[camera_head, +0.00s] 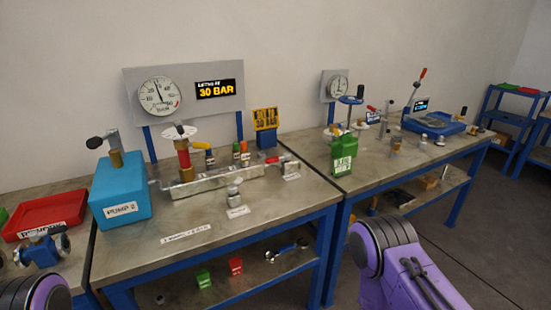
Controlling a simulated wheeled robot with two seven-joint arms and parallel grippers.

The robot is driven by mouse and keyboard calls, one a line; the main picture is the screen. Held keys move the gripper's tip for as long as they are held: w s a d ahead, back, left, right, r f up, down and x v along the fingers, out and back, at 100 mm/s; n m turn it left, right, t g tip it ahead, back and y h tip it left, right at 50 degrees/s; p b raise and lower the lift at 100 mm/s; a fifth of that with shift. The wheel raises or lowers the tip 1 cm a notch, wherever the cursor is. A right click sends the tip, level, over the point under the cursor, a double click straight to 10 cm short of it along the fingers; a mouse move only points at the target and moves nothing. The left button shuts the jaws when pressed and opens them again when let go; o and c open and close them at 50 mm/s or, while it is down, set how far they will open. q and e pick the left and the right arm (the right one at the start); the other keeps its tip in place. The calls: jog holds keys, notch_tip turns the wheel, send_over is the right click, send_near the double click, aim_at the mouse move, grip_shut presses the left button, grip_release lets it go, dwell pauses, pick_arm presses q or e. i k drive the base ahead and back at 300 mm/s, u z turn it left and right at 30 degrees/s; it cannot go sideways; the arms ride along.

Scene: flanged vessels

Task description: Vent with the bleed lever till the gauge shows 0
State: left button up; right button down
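The round white gauge (160,96) is on a grey panel behind the near bench. Its needle seems to point roughly upward, but the exact reading is too small to tell. On the metal manifold (215,178) below it are a yellow-handled lever (201,145) and, at the right end, a red-handled lever (276,160). I cannot tell from labels which is the bleed lever. Parts of my purple arms show at the bottom left and bottom right, but neither gripper is in view. Nothing of mine touches the manifold.
A blue pump box (121,188) with a black-knobbed handle stands left of the manifold. A display (215,89) reads 30 BAR. A red tray (47,215) lies at far left. A green can (343,153) stands on the second bench. The near bench's front is mostly clear.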

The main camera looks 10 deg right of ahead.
aim_at(276, 159)
jog(key=k, duration=0.5)
jog(key=z, duration=1.35)
jog(key=i, duration=1.05)
jog(key=u, duration=0.75)
